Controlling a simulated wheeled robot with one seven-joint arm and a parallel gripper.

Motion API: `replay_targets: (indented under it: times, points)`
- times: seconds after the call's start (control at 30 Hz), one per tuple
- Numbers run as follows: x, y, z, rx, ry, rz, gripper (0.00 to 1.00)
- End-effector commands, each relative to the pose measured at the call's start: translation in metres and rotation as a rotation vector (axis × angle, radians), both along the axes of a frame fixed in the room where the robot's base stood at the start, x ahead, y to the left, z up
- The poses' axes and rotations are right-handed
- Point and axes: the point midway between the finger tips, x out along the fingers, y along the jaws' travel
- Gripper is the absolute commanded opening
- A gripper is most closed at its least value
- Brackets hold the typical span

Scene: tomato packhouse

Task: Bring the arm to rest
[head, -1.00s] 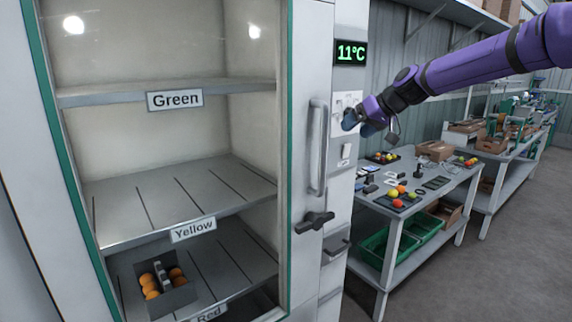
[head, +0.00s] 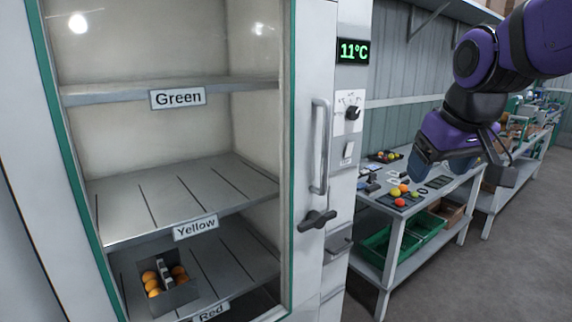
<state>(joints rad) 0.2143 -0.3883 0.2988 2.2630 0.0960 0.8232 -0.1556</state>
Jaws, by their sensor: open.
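My purple arm comes in from the upper right of the head view. My gripper (head: 458,172) hangs in front of the worktable, to the right of the cabinet, pointing down with its dark fingers apart. It holds nothing that I can see and is clear of the cabinet. The control panel (head: 347,112) on the cabinet shows a dark dial knob (head: 352,113) and a switch (head: 348,149) below it. The display (head: 353,51) above reads 11°C.
The glass-fronted cabinet (head: 308,270) has a vertical handle (head: 319,147) and shelves labelled Green, Yellow and Red. A box of orange tomatoes (head: 177,297) is on a lower shelf. The worktable (head: 372,200) holds colored tomatoes, with green crates (head: 377,256) beneath. Grey floor is free at right.

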Motion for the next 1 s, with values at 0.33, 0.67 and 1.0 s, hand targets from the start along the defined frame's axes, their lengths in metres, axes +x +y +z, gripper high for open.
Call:
replay_targets:
  times: [0.33, 0.67, 1.0]
  points:
    - [-0.113, -0.042, -0.015, 0.050, -0.030, -0.134, 0.75]
    - [-0.146, -0.055, -0.030, 0.091, -0.031, -0.174, 0.75]
    - [-0.146, -0.055, -0.030, 0.091, -0.031, -0.174, 0.75]
